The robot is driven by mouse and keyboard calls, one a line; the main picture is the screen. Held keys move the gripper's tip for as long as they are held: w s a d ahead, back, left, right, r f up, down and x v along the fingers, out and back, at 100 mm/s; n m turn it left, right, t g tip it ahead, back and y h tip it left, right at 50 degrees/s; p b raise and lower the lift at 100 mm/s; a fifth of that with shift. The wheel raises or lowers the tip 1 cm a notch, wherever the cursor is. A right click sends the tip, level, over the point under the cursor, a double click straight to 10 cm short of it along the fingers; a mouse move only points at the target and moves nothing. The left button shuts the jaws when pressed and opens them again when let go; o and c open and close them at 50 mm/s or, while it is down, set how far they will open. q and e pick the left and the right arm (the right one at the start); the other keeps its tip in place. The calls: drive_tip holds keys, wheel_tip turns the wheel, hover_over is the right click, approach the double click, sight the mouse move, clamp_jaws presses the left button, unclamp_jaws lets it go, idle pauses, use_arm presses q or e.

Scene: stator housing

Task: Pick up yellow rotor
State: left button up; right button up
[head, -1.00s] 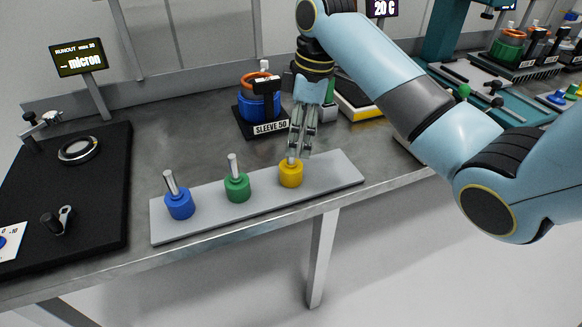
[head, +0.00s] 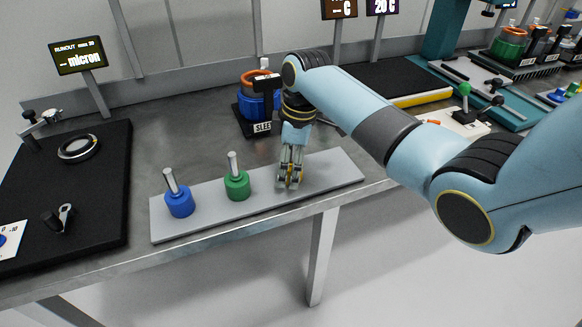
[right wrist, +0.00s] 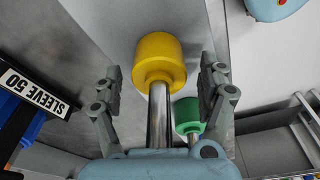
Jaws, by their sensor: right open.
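The yellow rotor (right wrist: 158,60) stands on the grey plate (head: 335,170), at the right of the row of rotors. In the right wrist view its yellow body and metal shaft lie between the two fingers of my right gripper (right wrist: 160,85), with gaps on both sides. In the head view my right gripper (head: 290,182) points down over the yellow rotor and hides most of it; only bits of yellow (head: 289,172) show between the fingers. The right gripper is open. My left gripper is in neither view.
A green rotor (head: 237,186) and a blue rotor (head: 179,202) stand to the left on the same plate. Behind stands a blue and orange unit (head: 259,105) with a SLEEVE 50 label. A black mat (head: 100,195) lies at the left. The bench's front edge is close.

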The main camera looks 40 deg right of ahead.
clamp_jaws()
drive_tip(key=shift+r, duration=0.1)
idle(0.3)
drive_tip(key=shift+r, duration=0.1)
